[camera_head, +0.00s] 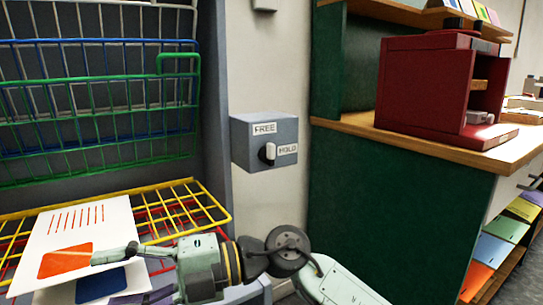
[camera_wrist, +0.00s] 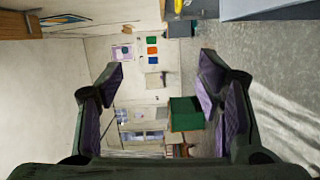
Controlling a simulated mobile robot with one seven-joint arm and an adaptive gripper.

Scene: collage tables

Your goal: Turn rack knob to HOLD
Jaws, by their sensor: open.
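The rack knob (camera_head: 267,153) is a dark disc with a pale grip, on the front of a grey box (camera_head: 242,148) fixed to the wall. A FREE label (camera_head: 264,128) is above the knob and a HOLD label (camera_head: 287,149) is to its right. I cannot tell clearly which label the grip points at. My gripper (camera_head: 106,276) is left of and below the box, over the printed sheets, with its fingers apart and apart from the knob. In the wrist view my gripper (camera_wrist: 160,67) is open with nothing between its fingers. The knob is not identifiable there.
A wire rack (camera_head: 100,82) with green, blue and grey shelves stands upright at left. A lower yellow shelf (camera_head: 190,205) sticks out, with printed sheets (camera_head: 75,222) on it. A red press-like box (camera_head: 425,90) stands on the wooden counter (camera_head: 355,123) at right, above a green panel (camera_head: 405,215).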

